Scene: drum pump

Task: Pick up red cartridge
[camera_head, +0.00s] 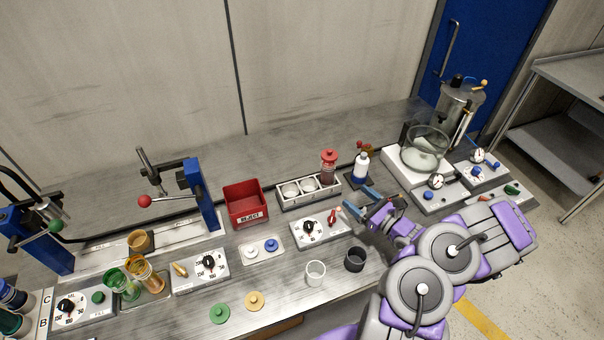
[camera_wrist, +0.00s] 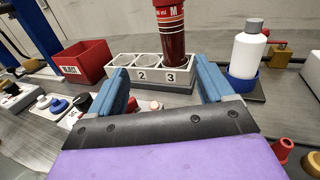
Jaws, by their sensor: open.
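The red cartridge (camera_head: 329,166) stands upright in slot 3 of the white rack (camera_head: 283,203). In the wrist view the cartridge (camera_wrist: 171,32) is a dark red cylinder with a lighter red band, its top cut off by the frame edge. The rack (camera_wrist: 122,74) shows the numbers 2 and 3, and its other slots look empty. My gripper (camera_head: 358,201) is open and empty in front of the rack. In the wrist view its blue fingers (camera_wrist: 162,82) are spread wide, with the cartridge beyond them and between their tips, not touching.
A white bottle (camera_head: 361,166) in a blue base stands right of the cartridge. A red reject bin (camera_head: 243,203) is left of the rack. A dial panel (camera_head: 318,231) with a red switch lies in front of the rack. White and black cups (camera_head: 315,272) stand nearer the front edge.

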